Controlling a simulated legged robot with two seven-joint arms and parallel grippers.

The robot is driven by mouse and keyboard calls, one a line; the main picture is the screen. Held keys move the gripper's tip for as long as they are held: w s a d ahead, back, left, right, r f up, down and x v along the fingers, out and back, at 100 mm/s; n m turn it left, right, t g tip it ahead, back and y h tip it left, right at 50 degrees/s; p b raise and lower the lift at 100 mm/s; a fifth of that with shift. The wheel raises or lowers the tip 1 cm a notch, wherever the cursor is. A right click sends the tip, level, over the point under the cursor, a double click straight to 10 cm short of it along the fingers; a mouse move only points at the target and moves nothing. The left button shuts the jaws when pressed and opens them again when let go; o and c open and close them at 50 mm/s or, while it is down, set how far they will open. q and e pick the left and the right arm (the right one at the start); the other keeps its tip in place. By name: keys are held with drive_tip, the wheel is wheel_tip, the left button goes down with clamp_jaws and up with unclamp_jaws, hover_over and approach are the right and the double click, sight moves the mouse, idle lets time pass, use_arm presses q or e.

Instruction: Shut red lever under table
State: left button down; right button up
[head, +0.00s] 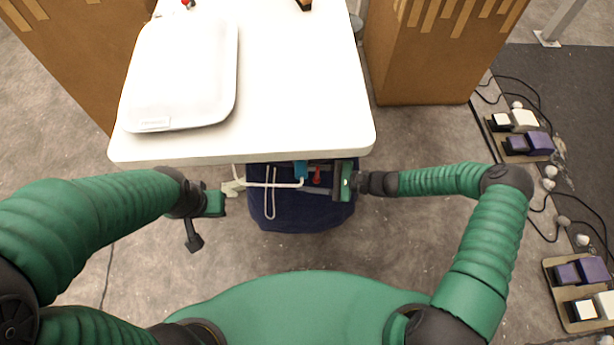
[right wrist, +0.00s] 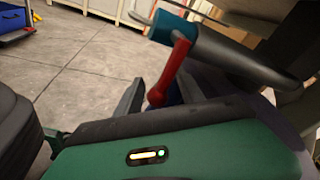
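A red lever (head: 317,176) sits under the front edge of the white table (head: 300,110), beside a blue fitting (head: 301,168). In the right wrist view the lever (right wrist: 177,70) slants down from a blue pipe end (right wrist: 174,27). My right gripper (right wrist: 155,100) is open, with one finger on each side of the lever's lower end. I cannot tell whether the fingers touch it. In the head view the right gripper (head: 322,180) reaches in from the right. My left gripper (head: 226,193) is left of the white pipe; its fingers are unclear.
Brown panels (head: 437,60) stand beside the table. Pedals (head: 525,143) and cables lie on the floor at right.

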drive_tip(key=v, duration=1.7)
drive_tip(key=shift+w, duration=0.15)
